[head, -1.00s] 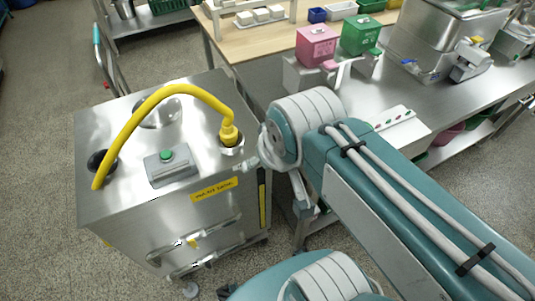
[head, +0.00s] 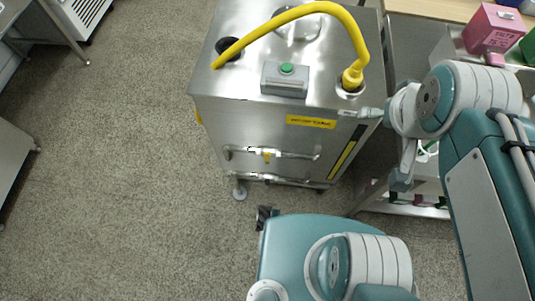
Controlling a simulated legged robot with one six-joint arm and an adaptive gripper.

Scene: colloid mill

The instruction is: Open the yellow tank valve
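The yellow tank valve (head: 267,155) is a small yellow handle on the upper metal pipe (head: 295,155) across the front of the steel tank (head: 225,110). The handle hangs downward from the pipe. A second pipe (head: 290,181) runs just below it. My teal and grey arm fills the right and lower part of the head view. My gripper cannot be clearly made out. A small dark part beside the lower teal link may belong to it. Nothing of mine visibly touches the valve.
A thick yellow hose (head: 345,25) arches over the tank top, above a box with a green button (head: 286,69). A pink box (head: 492,28) stands on the bench at right. Speckled floor (head: 110,190) is free left of the tank.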

